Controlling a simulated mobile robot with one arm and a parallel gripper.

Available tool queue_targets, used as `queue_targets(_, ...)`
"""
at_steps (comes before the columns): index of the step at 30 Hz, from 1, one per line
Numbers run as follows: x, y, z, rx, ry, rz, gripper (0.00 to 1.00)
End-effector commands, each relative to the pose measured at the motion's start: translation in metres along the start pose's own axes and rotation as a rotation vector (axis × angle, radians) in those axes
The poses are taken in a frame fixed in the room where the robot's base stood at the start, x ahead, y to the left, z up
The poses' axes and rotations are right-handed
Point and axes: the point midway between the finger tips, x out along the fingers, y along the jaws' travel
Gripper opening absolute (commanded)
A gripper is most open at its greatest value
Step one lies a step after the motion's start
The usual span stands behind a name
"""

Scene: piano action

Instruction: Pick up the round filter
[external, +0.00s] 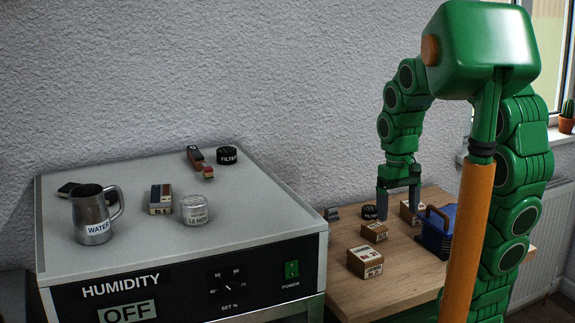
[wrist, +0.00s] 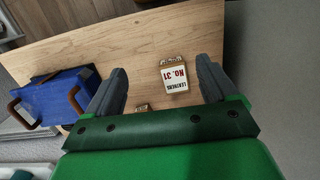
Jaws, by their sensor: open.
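A round black cap lettered FILTER (external: 227,155) lies on the back of the grey cabinet top in the external view. A second round black piece (external: 370,212) sits on the wooden table, left of my gripper; its label is too small to read. My gripper (external: 398,214) points down over the table, open with nothing between its fingers. In the wrist view my gripper (wrist: 161,68) frames a small box lettered LEATHERS No. 31 (wrist: 173,76), which lies below and apart from the fingers. I see no round filter in the wrist view.
A blue basket (external: 436,236) with brown handles stands right of my gripper. Small cardboard boxes (external: 365,261) are spread on the table (external: 345,297). The cabinet top (external: 130,172) holds a metal water jug (external: 92,215), a glass jar (external: 195,210) and small items beside the FILTER cap.

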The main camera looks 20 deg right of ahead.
Motion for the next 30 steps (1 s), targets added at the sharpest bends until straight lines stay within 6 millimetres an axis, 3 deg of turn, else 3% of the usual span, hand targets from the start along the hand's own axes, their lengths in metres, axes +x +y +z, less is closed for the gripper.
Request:
queue_targets(17,-0.005,0.035,-0.14,0.023,0.038,-0.01,0.86)
queue_targets(30,0.013,0.074,-0.24,0.049,0.066,-0.012,0.86)
